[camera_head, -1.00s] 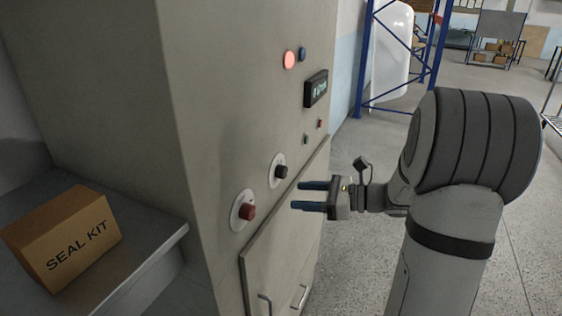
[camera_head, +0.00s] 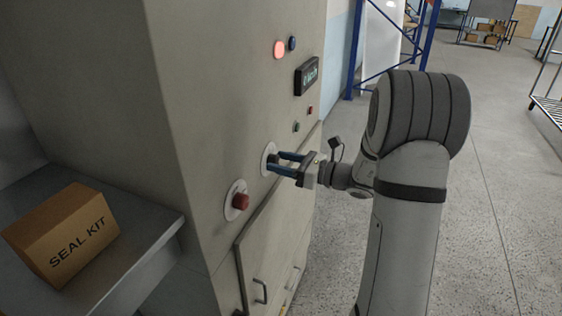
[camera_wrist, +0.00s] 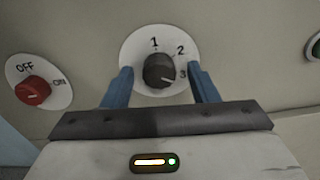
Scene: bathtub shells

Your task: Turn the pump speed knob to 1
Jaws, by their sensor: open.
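The pump speed knob is the black knob (camera_wrist: 159,71) on a white round dial (camera_wrist: 133,50) marked 1, 2 and 3. Its white pointer line appears turned toward the 3. In the head view the dial (camera_head: 267,152) is on the grey cabinet front, its knob partly hidden by my fingers. My gripper (camera_head: 281,163) is open at the dial. In the wrist view its blue fingers (camera_wrist: 159,85) stand left and right of the black knob, with gaps visible on both sides. I cannot tell how far the fingertips reach along the knob.
A red OFF/ON knob (camera_wrist: 33,91) sits left of the dial; it also shows in the head view (camera_head: 240,201). Above are a lit display (camera_head: 307,77), a red lamp (camera_head: 279,50) and small buttons. A SEAL KIT box (camera_head: 62,235) lies on a grey shelf at left.

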